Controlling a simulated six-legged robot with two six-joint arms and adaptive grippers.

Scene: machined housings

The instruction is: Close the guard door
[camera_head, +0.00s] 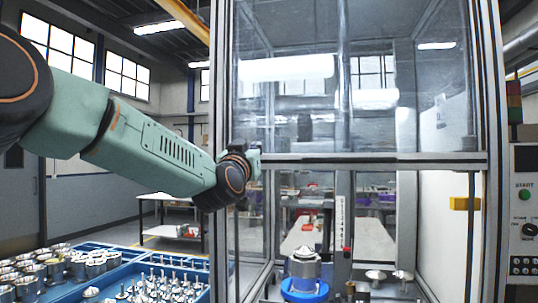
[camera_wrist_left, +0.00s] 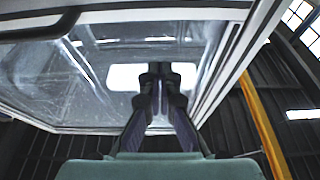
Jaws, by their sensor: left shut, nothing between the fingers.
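The guard door (camera_head: 400,160) is a clear pane with a metal bottom rail, in the upright frame of a machine cell. Its rail stands at about mid-height in the head view, with the opening below it uncovered. My left gripper (camera_head: 252,158) is at the left end of this rail, by the left frame post; its fingers are small and partly hidden there. In the left wrist view the fingers (camera_wrist_left: 161,78) are together and empty, with the clear pane (camera_wrist_left: 60,85) behind them. I cannot tell whether they touch the door. My right gripper is out of view.
Inside the cell, a metal housing sits on a blue fixture (camera_head: 304,291), with small metal parts (camera_head: 376,276) beside it. Blue trays (camera_head: 95,250) of machined parts stand at lower left. A control panel (camera_head: 525,215) with a green start button is at the right edge.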

